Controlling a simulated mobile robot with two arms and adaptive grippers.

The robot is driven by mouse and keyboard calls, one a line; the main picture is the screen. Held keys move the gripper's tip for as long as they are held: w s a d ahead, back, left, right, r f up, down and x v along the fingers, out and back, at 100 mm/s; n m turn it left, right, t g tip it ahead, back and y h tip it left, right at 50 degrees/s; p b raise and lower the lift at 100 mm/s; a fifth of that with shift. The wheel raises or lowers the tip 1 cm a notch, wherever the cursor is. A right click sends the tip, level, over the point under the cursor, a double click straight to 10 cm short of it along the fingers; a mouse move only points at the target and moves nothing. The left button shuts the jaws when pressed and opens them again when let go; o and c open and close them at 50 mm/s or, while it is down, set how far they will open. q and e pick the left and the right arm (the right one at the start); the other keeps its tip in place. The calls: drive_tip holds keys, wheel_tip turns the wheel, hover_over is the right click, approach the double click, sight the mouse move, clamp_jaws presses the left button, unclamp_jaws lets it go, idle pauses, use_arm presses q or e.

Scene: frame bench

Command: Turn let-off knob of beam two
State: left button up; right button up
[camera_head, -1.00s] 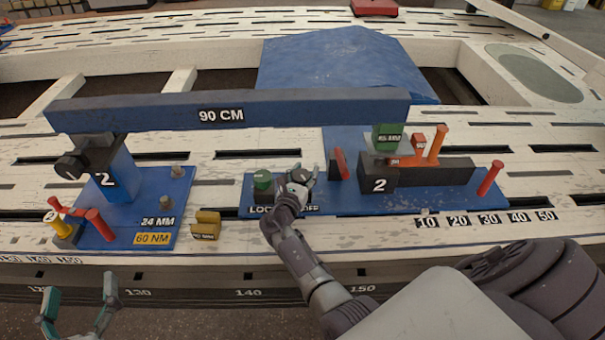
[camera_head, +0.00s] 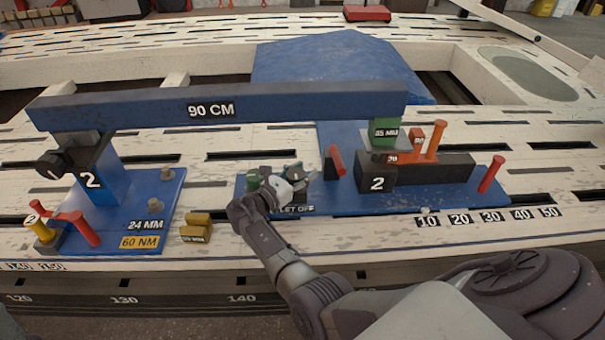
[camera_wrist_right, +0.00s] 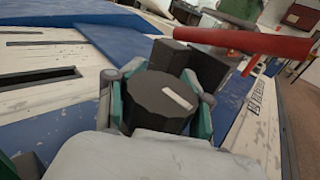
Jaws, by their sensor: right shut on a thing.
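The let-off knob (camera_wrist_right: 152,103) is a dark, faceted cap with a white pointer mark, seen close in the right wrist view. My right gripper (camera_wrist_right: 160,108) is shut on it, with a green-padded finger on each side. In the head view my right gripper (camera_head: 290,182) reaches over the knob and mostly hides it. The printed label (camera_head: 297,209) in front ends in "LET OFF". The knob sits on the blue base plate (camera_head: 330,200) beside the black block marked 2 (camera_head: 377,184). My left gripper is out of view.
A long blue beam (camera_head: 300,103) marked 90 CM spans behind the knob. A red lever (camera_head: 337,160) stands just right of the gripper. A green part (camera_head: 253,180) shows just left of it. A yellow block (camera_head: 197,226) lies to the left.

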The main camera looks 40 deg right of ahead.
sight(301, 169)
drive_tip(key=shift+a+f, duration=0.25)
drive_tip(key=shift+f, duration=0.05)
drive_tip(key=o, duration=1)
drive_tip(key=shift+r, duration=0.1)
drive_tip(key=shift+c, duration=0.2)
drive_tip(key=shift+r, duration=0.1)
drive_tip(key=shift+d+r, duration=0.1)
drive_tip(key=shift+r, duration=0.35)
wheel_tip(301, 169, up, 9)
drive_tip(key=shift+r, duration=0.1)
